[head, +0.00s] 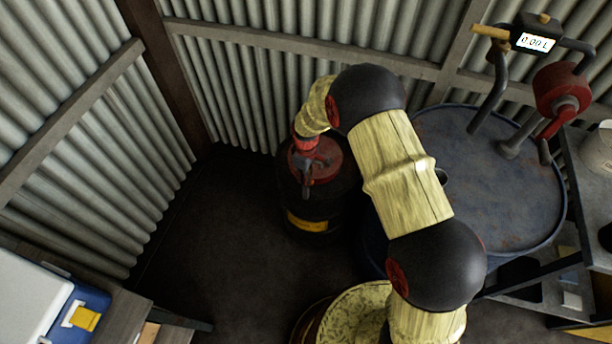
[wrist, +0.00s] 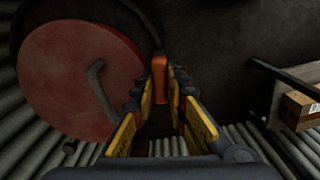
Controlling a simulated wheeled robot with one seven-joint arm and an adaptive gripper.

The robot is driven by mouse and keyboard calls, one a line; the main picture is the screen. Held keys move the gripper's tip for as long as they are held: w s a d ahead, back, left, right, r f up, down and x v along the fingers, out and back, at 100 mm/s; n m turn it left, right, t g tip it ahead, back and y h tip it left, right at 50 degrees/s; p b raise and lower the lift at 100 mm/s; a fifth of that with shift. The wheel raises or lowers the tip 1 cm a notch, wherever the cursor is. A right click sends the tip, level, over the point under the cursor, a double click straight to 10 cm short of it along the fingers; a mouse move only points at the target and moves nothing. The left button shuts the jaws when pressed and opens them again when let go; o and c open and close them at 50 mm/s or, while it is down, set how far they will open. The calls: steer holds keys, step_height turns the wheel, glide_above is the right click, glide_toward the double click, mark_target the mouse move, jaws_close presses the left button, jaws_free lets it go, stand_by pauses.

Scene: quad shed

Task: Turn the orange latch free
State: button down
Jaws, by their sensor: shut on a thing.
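The orange latch (wrist: 158,68) shows in the wrist view as a narrow upright piece between my fingertips. My gripper (wrist: 161,88) is shut on it, with its yellow-padded fingers on either side. The latch is beside the rim of a dark drum with a round red lid (wrist: 62,85), which has a bent grey handle. In the head view the dark drum (head: 305,208) stands on the floor near the corner, with a yellow label on its side. My gripper (head: 306,183) reaches down over its lid there. I cannot make out the latch clearly in the head view.
A large blue-grey barrel (head: 480,180) with a red hand pump (head: 562,90) and a meter (head: 536,40) stands right of my arm. A blue and white cooler (head: 40,300) is at lower left. A cardboard box (wrist: 298,110) sits on a shelf. Corrugated walls close the back; floor left of the drum is clear.

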steer(key=shift+w+r+n, duration=0.1)
steer(key=shift+n, duration=1)
steer(key=c, duration=1.8)
jaws_free()
steer(key=shift+o, duration=0.2)
step_height(320, 180, up, 12)
